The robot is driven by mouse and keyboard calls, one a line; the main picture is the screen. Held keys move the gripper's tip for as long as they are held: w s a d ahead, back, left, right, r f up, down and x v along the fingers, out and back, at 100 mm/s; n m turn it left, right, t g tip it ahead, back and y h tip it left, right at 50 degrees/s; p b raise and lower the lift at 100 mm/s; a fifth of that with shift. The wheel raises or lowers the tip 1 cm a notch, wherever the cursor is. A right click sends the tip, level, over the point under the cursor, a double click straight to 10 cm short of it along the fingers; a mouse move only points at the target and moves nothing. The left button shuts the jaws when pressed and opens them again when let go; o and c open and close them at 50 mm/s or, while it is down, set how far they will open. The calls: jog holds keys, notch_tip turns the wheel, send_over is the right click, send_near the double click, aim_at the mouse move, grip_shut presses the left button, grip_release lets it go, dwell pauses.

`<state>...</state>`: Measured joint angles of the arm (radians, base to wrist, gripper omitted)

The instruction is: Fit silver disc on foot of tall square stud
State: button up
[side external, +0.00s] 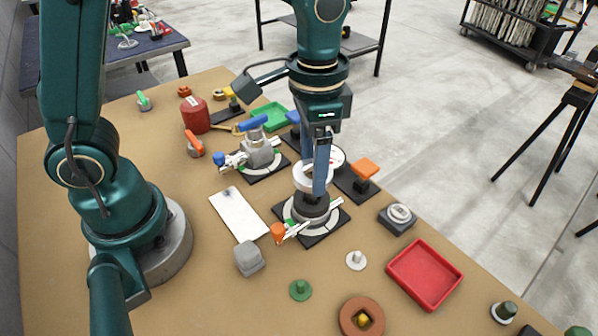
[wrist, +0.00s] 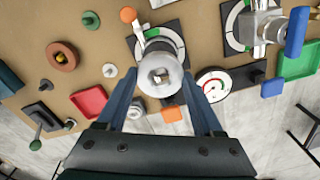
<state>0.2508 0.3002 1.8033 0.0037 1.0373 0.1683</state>
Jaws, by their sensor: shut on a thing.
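My gripper (side external: 314,182) is shut on the silver disc (side external: 302,179), with a blue finger on each side of it. In the wrist view the disc (wrist: 147,84) fills the space between the fingers (wrist: 160,98), and a small square shape shows at its middle. I cannot tell how much of this square is the stud's top and how much is the hole. In the side view the disc is roughly level, above a dark grey round block (side external: 312,205) on a dial plate (side external: 335,221). The tall square stud's foot is hidden by the disc and finger.
An orange-knobbed clamp (side external: 278,232) is beside the block. A second clamp fixture (side external: 260,152) stands behind left. A gauge (wrist: 213,85), red tray (side external: 425,274), brown disc with yellow centre (side external: 350,327), grey block (side external: 249,258) and white plate (side external: 238,214) are around.

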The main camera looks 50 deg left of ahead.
jog(key=shift+f, duration=0.15)
dwell(0.8)
jog(key=shift+f, duration=0.7)
jog(key=shift+f, duration=0.3)
jog(key=shift+f, duration=0.35)
jog(key=shift+f, duration=0.3)
dwell(0.6)
jog(key=shift+f, duration=0.2)
jog(key=shift+f, duration=0.25)
dwell(0.6)
jog(key=o, duration=1.5)
jog(key=shift+c, duration=0.2)
